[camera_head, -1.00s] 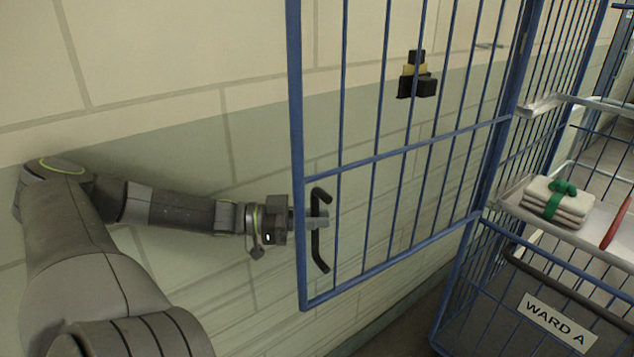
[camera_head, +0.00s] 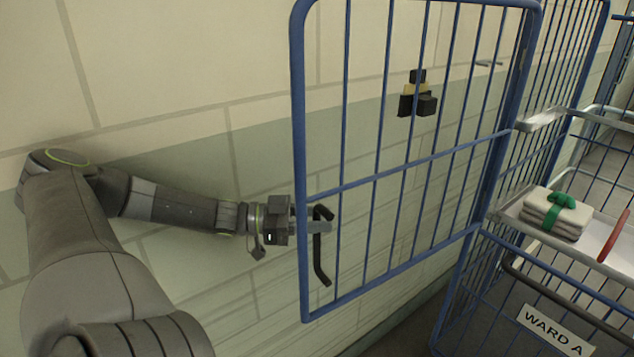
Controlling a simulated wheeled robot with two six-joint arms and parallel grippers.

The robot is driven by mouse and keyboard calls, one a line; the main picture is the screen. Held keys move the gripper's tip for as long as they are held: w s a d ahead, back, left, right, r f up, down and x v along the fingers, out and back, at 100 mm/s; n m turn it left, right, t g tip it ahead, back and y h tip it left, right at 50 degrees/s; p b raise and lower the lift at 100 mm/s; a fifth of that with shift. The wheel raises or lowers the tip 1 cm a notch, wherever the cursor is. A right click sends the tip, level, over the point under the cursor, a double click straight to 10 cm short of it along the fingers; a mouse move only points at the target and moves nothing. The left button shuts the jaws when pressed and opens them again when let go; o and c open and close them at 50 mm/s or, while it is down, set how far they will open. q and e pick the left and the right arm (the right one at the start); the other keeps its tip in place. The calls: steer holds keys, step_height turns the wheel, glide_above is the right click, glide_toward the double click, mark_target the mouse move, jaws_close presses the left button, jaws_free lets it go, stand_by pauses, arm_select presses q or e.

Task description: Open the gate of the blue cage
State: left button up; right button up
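The gate of the blue cage (camera_head: 400,163) is swung wide open toward the left, its barred panel standing close to the wall. Its black handle (camera_head: 318,262) is on the gate's free left edge. My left gripper (camera_head: 318,227) is at the upper part of the handle, with its fingers around the handle bar; they look closed on it, though the gate's frame hides part of the gripper. My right gripper is out of view.
Inside the cage, a shelf (camera_head: 510,215) holds folded white cloths tied with a green band (camera_head: 553,213) and a red item (camera_head: 613,237). A "WARD A" sign (camera_head: 553,328) is on the cage's lower front. A wall (camera_head: 200,80) lies behind my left arm and the gate.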

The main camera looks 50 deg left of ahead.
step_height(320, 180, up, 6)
steer(key=p, duration=0.5)
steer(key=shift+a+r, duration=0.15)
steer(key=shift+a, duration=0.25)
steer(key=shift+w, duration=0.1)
